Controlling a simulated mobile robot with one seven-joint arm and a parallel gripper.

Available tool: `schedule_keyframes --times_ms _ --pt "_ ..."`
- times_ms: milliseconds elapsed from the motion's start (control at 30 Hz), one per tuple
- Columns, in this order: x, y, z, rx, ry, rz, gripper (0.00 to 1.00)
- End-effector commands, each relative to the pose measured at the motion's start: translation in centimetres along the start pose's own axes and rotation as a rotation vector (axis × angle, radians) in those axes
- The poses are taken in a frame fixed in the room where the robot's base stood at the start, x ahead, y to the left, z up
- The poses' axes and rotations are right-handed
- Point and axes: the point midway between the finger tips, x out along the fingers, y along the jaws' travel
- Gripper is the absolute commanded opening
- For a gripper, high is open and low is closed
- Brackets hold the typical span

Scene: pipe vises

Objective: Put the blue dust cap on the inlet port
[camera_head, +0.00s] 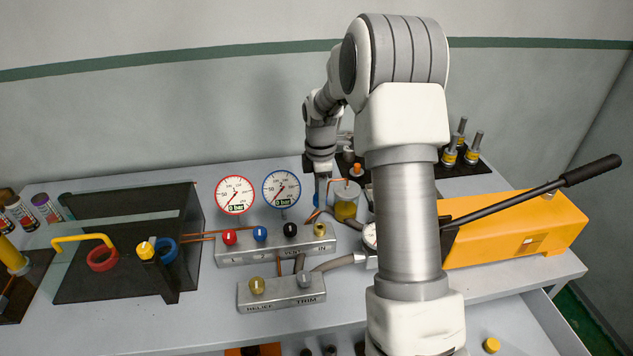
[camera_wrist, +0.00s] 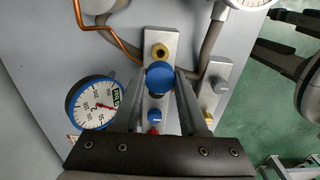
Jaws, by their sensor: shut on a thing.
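In the wrist view the blue dust cap (camera_wrist: 160,77) is a round blue disc between the two fingers of my gripper (camera_wrist: 161,80), which is shut on it. Beyond it, a brass port (camera_wrist: 160,51) stands bare at the end of the grey manifold block; the cap looks apart from it, though the height gap is hard to judge. In the head view this port (camera_head: 320,230) is at the block's right end, near the letters IN. My gripper (camera_head: 320,195) points down above this end, behind the gauges' right side. The cap is hard to make out there.
Red, blue and black knobs line the manifold block (camera_head: 262,250). Red-rimmed (camera_head: 235,194) and blue-rimmed (camera_head: 281,188) gauges stand behind it. The RELIEF and TRIM block (camera_head: 268,295) lies in front. A yellow pump (camera_head: 530,232) with a long black handle is at right.

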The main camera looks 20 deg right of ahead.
Motion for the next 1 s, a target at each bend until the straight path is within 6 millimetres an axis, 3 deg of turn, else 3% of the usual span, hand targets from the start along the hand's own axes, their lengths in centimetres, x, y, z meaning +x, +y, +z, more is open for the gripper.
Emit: schedule_keyframes --times_ms 433,1000 --pt "0.1 0.0 0.0 -0.003 0.000 -0.001 0.00" --pt "4.6 0.0 0.0 -0.002 0.001 -0.001 0.00"
